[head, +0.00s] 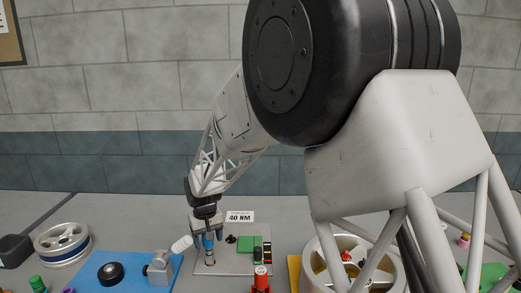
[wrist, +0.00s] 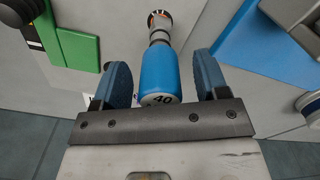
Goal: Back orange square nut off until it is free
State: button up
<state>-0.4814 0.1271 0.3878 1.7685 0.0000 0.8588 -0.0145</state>
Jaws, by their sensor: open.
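My gripper (wrist: 161,68) is open, its two blue fingers on either side of a blue cylindrical tool (wrist: 158,77) marked "40". Narrow gaps show between the tool and both fingers. The tool has a grey neck, and its far end meets a dark round opening with an orange-brown edge. In the head view my gripper (head: 207,229) is low over the grey board (head: 228,266), with the blue tool (head: 209,242) upright below it. I cannot make out an orange square nut for certain in either view.
A "40 NM" sign (head: 240,217) stands behind the board. Green blocks (head: 249,243) and a red object (head: 261,278) are close to the right. A blue mat (head: 128,274) with a grey fixture (head: 159,268) lies left. A wheel (head: 62,243) lies far left; another (head: 393,270) is partly behind my arm.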

jog(key=shift+r, duration=3.75)
jog(key=shift+s+d+r, duration=0.1)
jog(key=shift+d+r, duration=0.05)
jog(key=shift+d, duration=0.15)
jog(key=s+d+r+m, duration=0.1)
jog(key=s+d+r, duration=0.2)
jog(key=s+d, duration=0.3)
jog(key=s+d+r+m+t, duration=0.1)
jog(key=s+d+r, duration=0.3)
jog(key=d, duration=0.5)
jog(key=s+d+r+m, duration=0.1)
jog(key=s+d+r, duration=0.2)
jog(key=s+d, duration=0.35)
jog(key=s+d+f+m, duration=0.1)
jog(key=s+d, duration=0.5)
jog(key=s, duration=0.4)
jog(key=s+d+f+m+t, duration=0.1)
jog(key=s+d, duration=0.6)
jog(key=s, duration=0.3)
jog(key=shift+s+d+m+t, duration=0.15)
jog(key=shift+s+m+t, duration=0.15)
jog(key=shift+s+m, duration=0.1)
